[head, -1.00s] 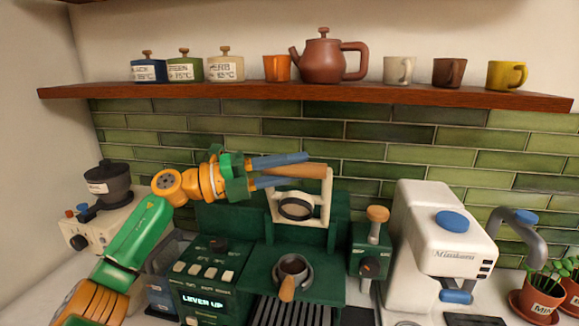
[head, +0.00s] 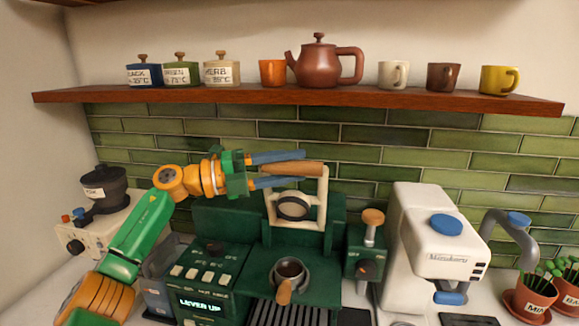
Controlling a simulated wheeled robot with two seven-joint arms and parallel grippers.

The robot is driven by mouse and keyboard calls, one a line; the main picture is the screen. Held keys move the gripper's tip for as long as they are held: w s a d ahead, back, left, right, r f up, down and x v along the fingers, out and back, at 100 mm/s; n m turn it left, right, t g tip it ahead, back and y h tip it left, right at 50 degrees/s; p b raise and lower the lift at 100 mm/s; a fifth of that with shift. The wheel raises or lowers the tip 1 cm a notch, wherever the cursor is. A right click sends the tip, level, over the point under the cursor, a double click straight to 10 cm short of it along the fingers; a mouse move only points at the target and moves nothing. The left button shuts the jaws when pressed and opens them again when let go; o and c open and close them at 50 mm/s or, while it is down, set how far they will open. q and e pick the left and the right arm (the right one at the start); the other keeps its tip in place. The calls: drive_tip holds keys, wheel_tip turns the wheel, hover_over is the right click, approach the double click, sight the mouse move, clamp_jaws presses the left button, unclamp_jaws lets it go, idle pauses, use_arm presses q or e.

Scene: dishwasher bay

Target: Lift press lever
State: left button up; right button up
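The green press (head: 208,252) stands on the counter, and its display reads "LEVER UP". Its cream lever frame (head: 322,205) stands raised, with a wooden handle (head: 294,168) across the top. My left gripper (head: 282,170) reaches in from the left at handle height. Its blue fingers are apart, one above and one below the handle in the picture; I cannot tell whether either touches it. A cup-like holder with a wooden handle (head: 289,270) sits on the press platform below the lever. My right gripper is not in view.
A wooden shelf (head: 300,97) with canisters, a brown teapot (head: 325,65) and mugs runs above the arm. A white machine (head: 425,235) stands to the right, with potted plants beyond. A grinder (head: 104,190) stands at the left.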

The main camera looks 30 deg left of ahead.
sight(265, 171)
use_arm(q)
drive_tip(key=b+v, duration=0.3)
drive_tip(key=v, duration=0.3)
drive_tip(key=shift+s+a+f, duration=0.1)
drive_tip(key=shift+a+f, duration=0.05)
drive_tip(key=shift+a, duration=0.05)
drive_tip(key=shift+s+a, duration=0.3)
drive_tip(key=shift+a, duration=0.05)
drive_tip(key=shift+w+d, duration=0.1)
drive_tip(key=shift+d, duration=0.05)
